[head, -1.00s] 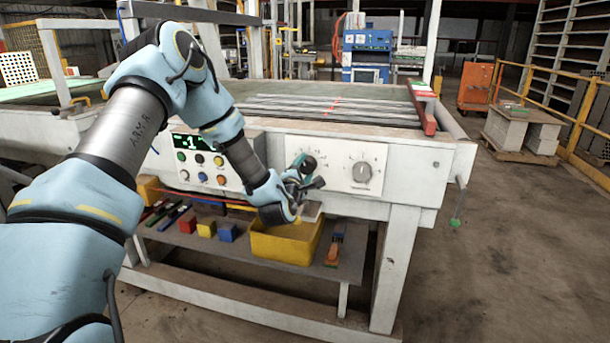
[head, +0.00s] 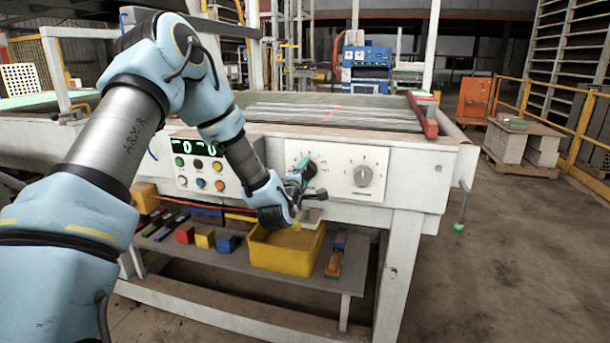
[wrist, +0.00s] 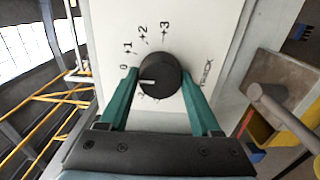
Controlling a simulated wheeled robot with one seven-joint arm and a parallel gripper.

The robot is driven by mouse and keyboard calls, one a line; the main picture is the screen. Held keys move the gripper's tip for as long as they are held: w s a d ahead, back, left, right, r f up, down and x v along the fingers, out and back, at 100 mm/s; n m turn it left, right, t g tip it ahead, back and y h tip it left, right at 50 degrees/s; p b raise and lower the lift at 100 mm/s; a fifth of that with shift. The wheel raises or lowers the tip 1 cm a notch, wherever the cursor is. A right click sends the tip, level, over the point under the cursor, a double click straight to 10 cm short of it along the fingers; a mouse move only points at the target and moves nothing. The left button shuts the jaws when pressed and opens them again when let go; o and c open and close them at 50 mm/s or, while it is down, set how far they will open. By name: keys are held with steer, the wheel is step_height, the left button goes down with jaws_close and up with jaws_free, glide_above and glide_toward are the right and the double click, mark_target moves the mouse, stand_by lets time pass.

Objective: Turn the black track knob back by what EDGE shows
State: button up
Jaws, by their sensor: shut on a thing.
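The black track knob (wrist: 160,75) sits on a white dial plate printed with 0, +1, +2 and +3. Its white pointer mark points left in the wrist view, close to the 0 and a little to its lower side. The lower scale marks are partly hidden by the knob and a finger. My gripper (wrist: 160,80) is shut on the knob, with one teal finger on each side. In the head view my gripper partly covers the knob (head: 309,170). The green display (head: 194,147) shows zero-like digits; its small labels are too small to read.
Coloured buttons (head: 201,183) sit under the display. A yellow bin (head: 285,252) and coloured blocks stand on the shelf below. A red laser line (head: 331,114) crosses strips on the table.

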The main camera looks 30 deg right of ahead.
steer(key=o, duration=1.4)
steer(key=b+v, duration=0.3)
steer(key=v, duration=0.7)
steer(key=shift+s+a, duration=0.3)
